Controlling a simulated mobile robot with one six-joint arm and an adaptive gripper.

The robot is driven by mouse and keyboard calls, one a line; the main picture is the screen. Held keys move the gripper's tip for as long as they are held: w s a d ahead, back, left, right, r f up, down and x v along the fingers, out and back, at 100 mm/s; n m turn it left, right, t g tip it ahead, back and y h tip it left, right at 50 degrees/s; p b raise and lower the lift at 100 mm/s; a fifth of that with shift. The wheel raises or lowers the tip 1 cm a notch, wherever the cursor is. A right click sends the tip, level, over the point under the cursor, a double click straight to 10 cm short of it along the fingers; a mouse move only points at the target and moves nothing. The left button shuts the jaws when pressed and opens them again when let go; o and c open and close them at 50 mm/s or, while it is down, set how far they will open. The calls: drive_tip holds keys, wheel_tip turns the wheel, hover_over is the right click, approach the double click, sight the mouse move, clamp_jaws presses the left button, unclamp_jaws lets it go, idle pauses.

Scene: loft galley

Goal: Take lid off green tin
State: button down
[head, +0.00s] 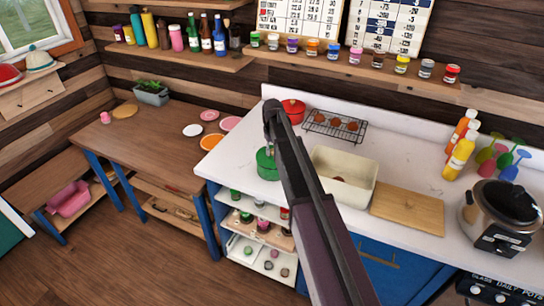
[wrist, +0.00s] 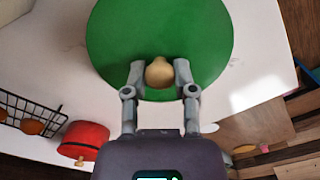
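The green tin (head: 267,168) stands on the white counter, left of the cream basin, partly hidden by my arm. In the wrist view its round green lid (wrist: 205,40) fills the upper middle, with a pale cream knob (wrist: 159,72) near the lower part. My gripper (wrist: 160,70) has one grey fingertip on each side of the knob, and both appear to touch it. It looks shut on the knob. The tin's body is hidden under the lid in the wrist view.
A red pot (head: 293,111) stands behind the tin and shows in the wrist view (wrist: 84,140). A wire rack (head: 335,125), a cream basin (head: 343,176) and a wooden board (head: 408,207) lie to the right. The counter's left edge is close to the tin.

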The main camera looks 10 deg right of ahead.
sight(273, 150)
drive_tip(key=shift+r, duration=0.1)
idle(0.5)
wheel_tip(273, 150, up, 10)
drive_tip(key=p, duration=1)
drive_tip(key=shift+f, duration=0.2)
idle(0.4)
